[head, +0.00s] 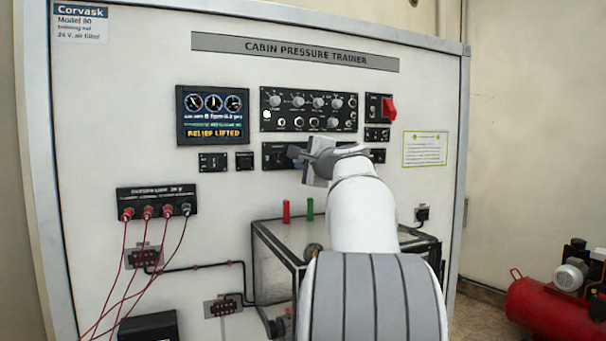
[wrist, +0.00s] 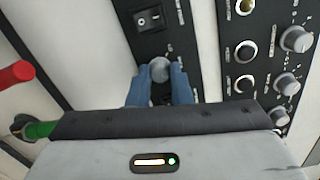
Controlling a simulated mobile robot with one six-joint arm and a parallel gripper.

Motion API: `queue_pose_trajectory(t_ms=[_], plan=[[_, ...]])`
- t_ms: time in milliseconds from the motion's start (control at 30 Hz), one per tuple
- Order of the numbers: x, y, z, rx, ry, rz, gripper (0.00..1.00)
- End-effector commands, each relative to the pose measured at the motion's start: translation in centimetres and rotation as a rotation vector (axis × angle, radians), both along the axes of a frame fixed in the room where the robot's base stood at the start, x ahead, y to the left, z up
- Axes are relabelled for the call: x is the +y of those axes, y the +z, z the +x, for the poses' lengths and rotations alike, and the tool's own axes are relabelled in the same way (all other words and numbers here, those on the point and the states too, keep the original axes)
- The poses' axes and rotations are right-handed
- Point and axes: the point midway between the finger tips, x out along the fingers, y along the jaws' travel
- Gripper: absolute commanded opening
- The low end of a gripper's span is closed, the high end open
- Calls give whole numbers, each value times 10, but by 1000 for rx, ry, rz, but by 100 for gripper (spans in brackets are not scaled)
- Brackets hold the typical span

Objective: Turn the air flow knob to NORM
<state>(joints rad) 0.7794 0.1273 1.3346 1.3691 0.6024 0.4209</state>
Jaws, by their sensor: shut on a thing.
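A small grey round knob (wrist: 159,68) sits on a narrow black panel (wrist: 150,43) in the wrist view. The blue fingers of my gripper (wrist: 160,84) are around it, one on each side, shut on it. Its label and pointer are too small or hidden to read, so I cannot tell its setting or confirm its name. In the head view my gripper (head: 318,153) is at the small panel (head: 274,155) below the main knob panel (head: 309,110), and it hides the held knob there.
A rocker switch (wrist: 149,18) is on the same small panel. The display (head: 212,114) reads "RELIEF LIFTED". A red switch (head: 389,108) is at upper right. Red (head: 286,211) and green (head: 310,209) upright pieces stand below my gripper. Red leads (head: 135,275) hang at left.

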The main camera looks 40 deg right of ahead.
Motion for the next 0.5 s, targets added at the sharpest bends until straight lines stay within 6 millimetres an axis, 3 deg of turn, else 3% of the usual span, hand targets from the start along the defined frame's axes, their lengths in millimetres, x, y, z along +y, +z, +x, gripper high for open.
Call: queue_pose_trajectory(t_ms=[500], plan=[[1, -3, 1, 80, 2, -322, 0]])
